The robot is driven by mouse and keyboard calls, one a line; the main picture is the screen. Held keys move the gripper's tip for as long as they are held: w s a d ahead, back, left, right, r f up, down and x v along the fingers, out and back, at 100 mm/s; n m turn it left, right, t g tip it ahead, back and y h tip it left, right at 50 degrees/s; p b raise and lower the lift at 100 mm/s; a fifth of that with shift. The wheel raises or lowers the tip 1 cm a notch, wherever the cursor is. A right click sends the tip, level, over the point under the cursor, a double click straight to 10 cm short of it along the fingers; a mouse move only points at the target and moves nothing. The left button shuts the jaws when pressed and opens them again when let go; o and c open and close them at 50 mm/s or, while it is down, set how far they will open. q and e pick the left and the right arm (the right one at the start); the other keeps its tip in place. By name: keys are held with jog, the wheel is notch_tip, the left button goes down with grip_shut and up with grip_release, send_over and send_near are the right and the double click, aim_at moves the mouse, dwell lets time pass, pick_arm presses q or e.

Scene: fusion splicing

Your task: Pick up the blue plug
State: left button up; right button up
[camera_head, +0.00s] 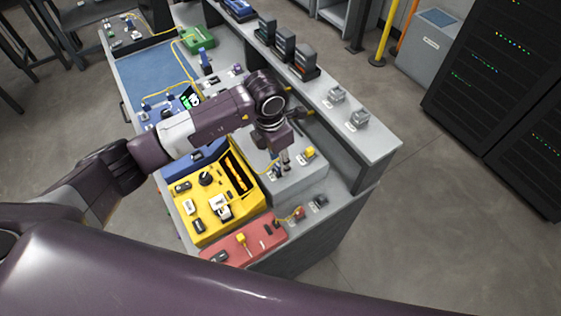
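My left arm reaches in from the left across the workbench. Its gripper (283,163) points down over a grey raised platform (308,179). A small dark-blue piece (275,172), which looks like the blue plug, is on the platform at the fingertips, with a yellow cable beside it. The fingers are too small to show whether they are open or touch the piece. My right gripper is not in view.
A yellow case (238,212) and a red tray (240,251) with small parts lie nearer me. A yellow connector (309,152) sits right of the gripper. A raised grey shelf (372,142) with dark devices runs along the right side. A blue mat (150,75) lies farther back.

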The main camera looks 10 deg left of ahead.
pick_arm(q)
notch_tip(320, 180, down, 2)
jog(key=shift+d, duration=0.15)
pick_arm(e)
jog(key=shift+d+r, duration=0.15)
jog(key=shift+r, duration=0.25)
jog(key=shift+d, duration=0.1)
pick_arm(q)
jog(key=shift+w, duration=0.1)
grip_shut()
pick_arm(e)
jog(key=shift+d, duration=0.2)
pick_arm(q)
jog(key=shift+r, duration=0.2)
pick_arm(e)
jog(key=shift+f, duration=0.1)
